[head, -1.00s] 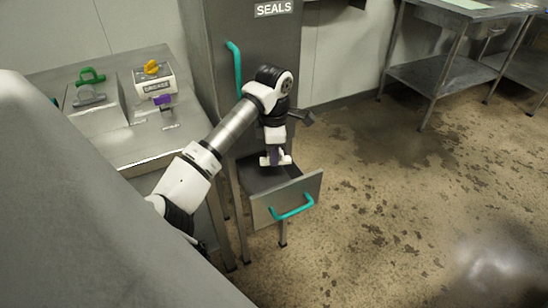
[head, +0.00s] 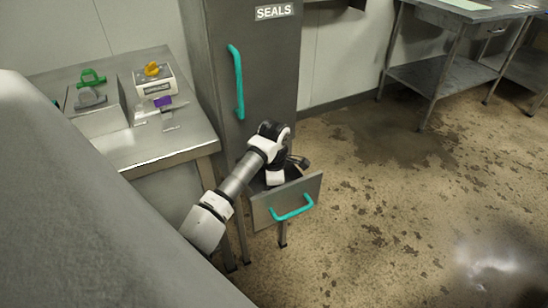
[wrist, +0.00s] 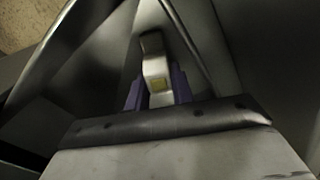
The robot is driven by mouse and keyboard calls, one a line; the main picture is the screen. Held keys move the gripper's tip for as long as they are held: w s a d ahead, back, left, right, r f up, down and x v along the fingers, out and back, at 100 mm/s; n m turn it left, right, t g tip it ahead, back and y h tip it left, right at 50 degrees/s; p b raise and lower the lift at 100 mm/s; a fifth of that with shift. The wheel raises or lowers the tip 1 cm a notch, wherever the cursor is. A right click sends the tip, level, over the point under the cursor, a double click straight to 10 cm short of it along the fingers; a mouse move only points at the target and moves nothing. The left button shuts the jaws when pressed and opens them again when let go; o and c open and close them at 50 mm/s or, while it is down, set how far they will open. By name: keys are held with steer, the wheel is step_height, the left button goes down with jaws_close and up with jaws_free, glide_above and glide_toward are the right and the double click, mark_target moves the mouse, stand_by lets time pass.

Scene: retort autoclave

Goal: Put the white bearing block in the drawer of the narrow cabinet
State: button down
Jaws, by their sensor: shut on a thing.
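The narrow grey cabinet (head: 270,60), labelled SEALS, stands in the middle of the head view. Its drawer (head: 297,196) with a teal handle is pulled open at the lower front. My gripper reaches down into the open drawer, and my wrist hides most of the inside and the fingers in the head view. In the wrist view, my gripper (wrist: 158,90) has purple fingertips shut on a pale piece with a small yellow square, seemingly the white bearing block (wrist: 155,66). Dark drawer walls surround it. Whether it touches the drawer floor I cannot tell.
A steel table (head: 165,148) left of the cabinet holds a green-handled item (head: 91,78), a box with a yellow knob (head: 153,79) and a purple-topped piece (head: 162,101). A steel shelf table (head: 450,70) stands at the back right. The floor right of the drawer is clear.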

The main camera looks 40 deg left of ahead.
steer(key=shift+f, duration=0.1)
steer(key=c, duration=1.2)
jaws_free()
